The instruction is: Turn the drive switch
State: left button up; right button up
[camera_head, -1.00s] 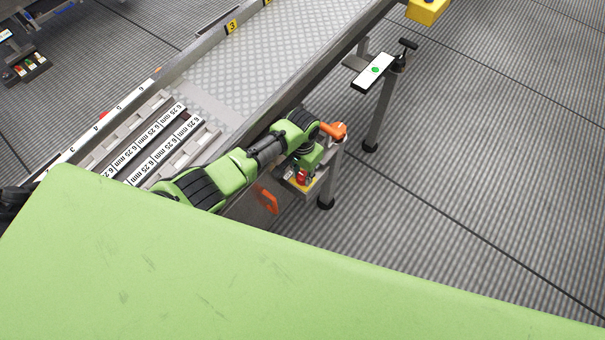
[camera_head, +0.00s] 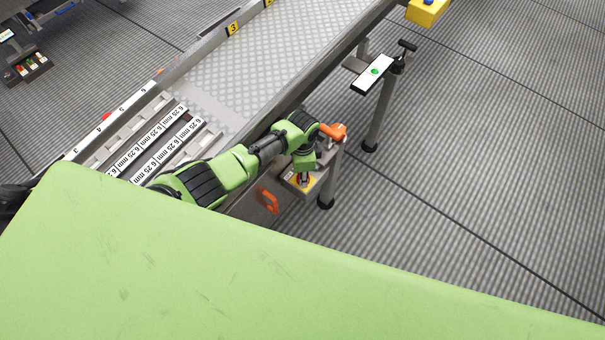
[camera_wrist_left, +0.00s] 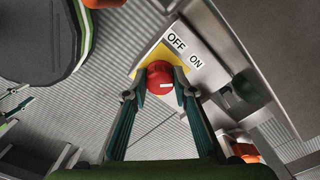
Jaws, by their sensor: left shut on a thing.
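The drive switch has a red round knob (camera_wrist_left: 159,80) on a yellow plate (camera_wrist_left: 146,55), with an OFF label (camera_wrist_left: 177,41) and an ON label (camera_wrist_left: 196,62) beside it. My left gripper (camera_wrist_left: 160,82) is shut on the knob, one finger on each side. In the head view, the left gripper (camera_head: 304,172) is over the yellow plate (camera_head: 297,182) on the switch box, beside the conveyor, and hides most of the knob. I cannot tell which label the knob points to. My right gripper is not in view.
An orange part (camera_head: 332,131) stands close behind my wrist, and an orange handle (camera_head: 268,201) is on the panel below my arm. The conveyor (camera_head: 240,75) runs along the left. A white panel with a green dot (camera_head: 374,72) is farther back. Open floor (camera_head: 450,190) lies to the right.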

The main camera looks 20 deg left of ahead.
pick_arm(q)
jog(key=shift+m, duration=1.5)
jog(key=o, duration=1.1)
